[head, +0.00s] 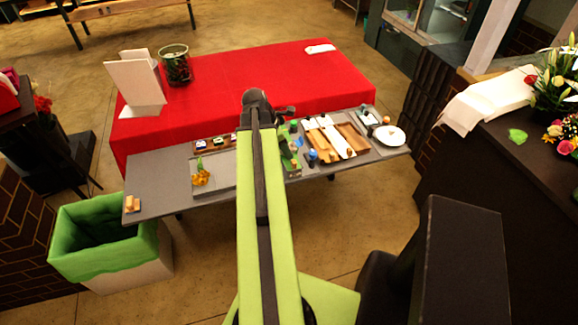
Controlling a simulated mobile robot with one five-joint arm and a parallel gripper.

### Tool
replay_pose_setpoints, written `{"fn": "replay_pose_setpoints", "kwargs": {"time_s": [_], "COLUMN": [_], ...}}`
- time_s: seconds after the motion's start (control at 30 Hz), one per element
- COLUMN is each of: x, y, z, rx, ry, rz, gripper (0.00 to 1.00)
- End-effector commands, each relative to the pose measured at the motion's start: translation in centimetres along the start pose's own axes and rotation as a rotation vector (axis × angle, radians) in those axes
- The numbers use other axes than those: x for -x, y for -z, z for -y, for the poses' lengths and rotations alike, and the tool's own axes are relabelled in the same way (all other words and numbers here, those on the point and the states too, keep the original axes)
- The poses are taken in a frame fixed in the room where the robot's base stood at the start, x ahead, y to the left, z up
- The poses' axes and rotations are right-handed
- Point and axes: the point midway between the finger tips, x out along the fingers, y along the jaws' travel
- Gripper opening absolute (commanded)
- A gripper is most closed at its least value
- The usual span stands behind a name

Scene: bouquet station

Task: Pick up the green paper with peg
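A small green piece (290,158), possibly the green paper with peg, lies on the grey table just right of my arm. My arm partly hides that area, and a peg cannot be made out. My gripper (288,111) is dark and small at the far end of my green arm, above the back edge of the grey table by the red cloth. It points right and is beyond the green piece in the picture. Whether its fingers are open or shut is too small to tell.
The grey table (158,172) carries a wooden tray (353,137) with white strips, a white plate (389,136) and a pale tray (222,169). Behind is a red-covered table (225,75). A green-lined bin (107,265) stands front left; a dark counter (480,175) is at right.

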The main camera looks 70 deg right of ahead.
Motion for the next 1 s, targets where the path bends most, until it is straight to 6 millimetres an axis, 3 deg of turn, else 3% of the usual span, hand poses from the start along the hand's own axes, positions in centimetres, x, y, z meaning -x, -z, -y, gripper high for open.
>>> {"fn": "replay_pose_setpoints", "kwargs": {"time_s": [0.03,0.33,0.6,0.83,1.0], "x": [-1.6,-2.7,-7.1,-6.9,-6.9], "y": [0.3,0.1,0.2,0.0,-0.1], "z": [0.0,0.0,0.0,0.0,0.0], "rx": [-0.001,-0.001,-0.002,-0.001,-0.001], "ry": [0.000,0.000,0.001,0.001,0.001], "rz": [0.000,0.000,0.000,0.000,0.000], "gripper": [0.33,0.33,0.33,0.33,0.12]}}
